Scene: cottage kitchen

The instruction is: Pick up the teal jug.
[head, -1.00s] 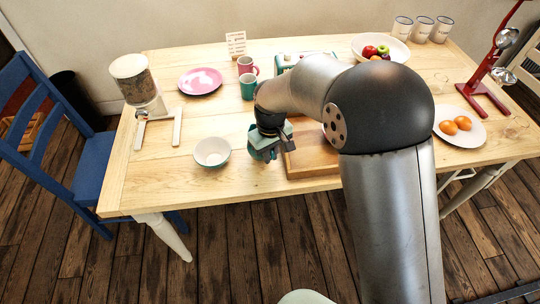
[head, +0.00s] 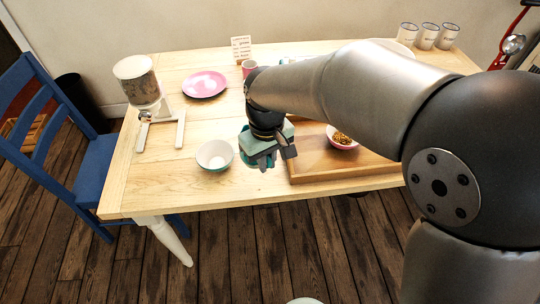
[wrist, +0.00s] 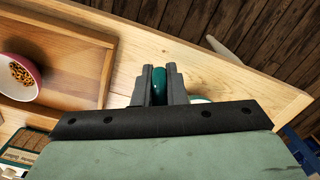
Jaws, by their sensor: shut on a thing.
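The teal jug (head: 244,146) is mostly hidden behind my gripper in the head view; only strips of teal show beside the jaws. My gripper (head: 268,160) is near the front edge of the table, between the white bowl and the wooden tray. In the wrist view a teal part of the jug (wrist: 158,84) sits between the two fingers (wrist: 160,82), which are shut on it. I cannot tell whether the jug's base touches the table.
A white bowl (head: 214,155) stands close on the left. The wooden tray (head: 310,174), holding a pink bowl of cereal (head: 343,137), is close on the right. A cereal dispenser (head: 138,82) and a pink plate (head: 204,84) stand farther back.

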